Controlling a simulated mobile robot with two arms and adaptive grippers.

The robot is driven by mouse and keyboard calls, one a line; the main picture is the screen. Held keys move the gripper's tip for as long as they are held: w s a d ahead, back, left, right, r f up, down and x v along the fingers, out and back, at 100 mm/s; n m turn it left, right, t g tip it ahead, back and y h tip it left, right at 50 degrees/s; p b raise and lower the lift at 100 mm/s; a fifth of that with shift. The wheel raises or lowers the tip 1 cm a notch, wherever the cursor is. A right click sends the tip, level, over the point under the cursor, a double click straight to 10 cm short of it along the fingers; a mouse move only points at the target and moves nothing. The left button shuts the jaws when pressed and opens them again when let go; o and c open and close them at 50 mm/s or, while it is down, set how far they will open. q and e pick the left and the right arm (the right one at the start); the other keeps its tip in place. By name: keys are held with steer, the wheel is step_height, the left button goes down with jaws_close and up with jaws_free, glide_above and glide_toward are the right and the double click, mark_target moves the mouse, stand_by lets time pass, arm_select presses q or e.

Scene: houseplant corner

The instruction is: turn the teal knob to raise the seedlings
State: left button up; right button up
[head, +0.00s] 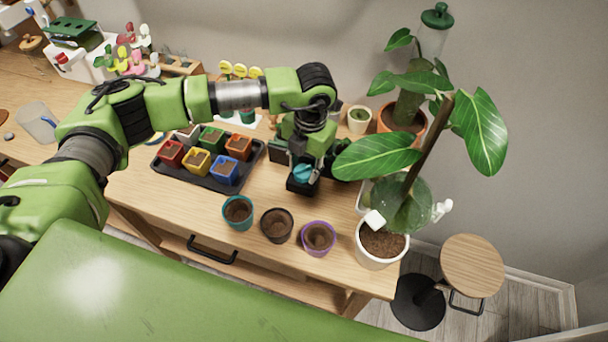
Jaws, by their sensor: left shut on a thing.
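The teal knob (304,173) shows in the head view on a dark device near the middle of the wooden table. My left gripper (304,166) reaches down over it from above and is shut on it. The gripper's wrist hides much of the knob and of the device behind it, so I cannot tell how far the knob is turned. I cannot make out the seedlings clearly. My right gripper is not in view.
A black tray (177,172) with several coloured pots stands left of the device. A teal-rimmed pot (237,212), a brown pot (277,225) and a purple pot (318,238) line the front edge. A large plant in a white pot (380,246) stands at right.

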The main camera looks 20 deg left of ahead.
arm_select(q)
steer(key=m+b, duration=0.6)
steer(key=b, duration=0.1)
steer(key=shift+f+t+b, duration=0.2)
steer(key=shift+t+b, duration=0.1)
steer(key=shift+r+m+b, duration=0.15)
steer(key=shift+m+b, duration=0.85)
steer(key=shift+b, duration=0.05)
steer(key=shift+a, duration=0.1)
steer(key=shift+o, duration=0.2)
steer(key=shift+r+h, duration=0.1)
steer(key=shift+h, duration=0.2)
steer(key=o, duration=0.8)
